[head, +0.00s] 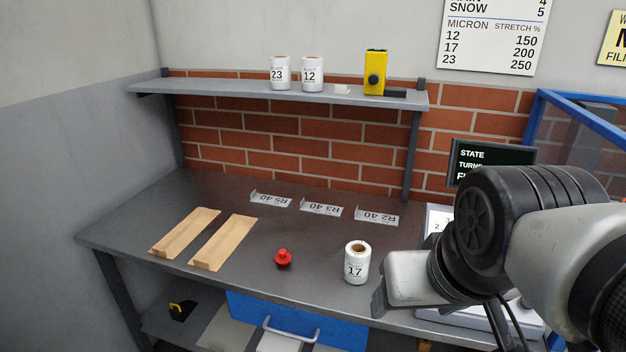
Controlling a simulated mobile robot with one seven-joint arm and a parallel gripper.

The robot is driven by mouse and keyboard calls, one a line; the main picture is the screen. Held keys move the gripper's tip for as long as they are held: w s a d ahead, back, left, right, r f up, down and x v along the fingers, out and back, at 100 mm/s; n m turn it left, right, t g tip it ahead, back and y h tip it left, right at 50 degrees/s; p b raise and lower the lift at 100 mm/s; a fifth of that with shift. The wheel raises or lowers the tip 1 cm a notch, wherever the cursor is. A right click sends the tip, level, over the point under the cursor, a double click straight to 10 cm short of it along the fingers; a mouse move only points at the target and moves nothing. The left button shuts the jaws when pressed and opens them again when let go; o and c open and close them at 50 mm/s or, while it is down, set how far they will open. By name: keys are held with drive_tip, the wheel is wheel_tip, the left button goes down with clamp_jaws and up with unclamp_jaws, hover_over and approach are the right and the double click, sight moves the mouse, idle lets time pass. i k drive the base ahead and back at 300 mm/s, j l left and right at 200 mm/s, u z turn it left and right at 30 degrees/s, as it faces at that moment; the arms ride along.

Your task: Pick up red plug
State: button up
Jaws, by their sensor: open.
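The red plug (283,258) stands on the dark grey workbench (310,235), near its front edge, with a round knob on a wider base. My gripper (380,298) is at the right, past the white roll labelled 17 (357,263), and apart from the plug. It is open; its fingers are mostly hidden by its own body and the viewing angle. Nothing shows held in it.
Two brown paper strips (222,243) lie left of the plug. Several label plates (321,209) stand behind it. A shelf (220,92) with two rolls and a yellow device (375,72) hangs above. A blue drawer (245,306) is below.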

sight(283, 258)
drive_tip(key=i+j+z, duration=0.15)
drive_tip(key=j+z, duration=0.55)
drive_tip(key=i+j+z, duration=0.1)
drive_tip(key=j+z, duration=0.25)
drive_tip(key=j, duration=0.15)
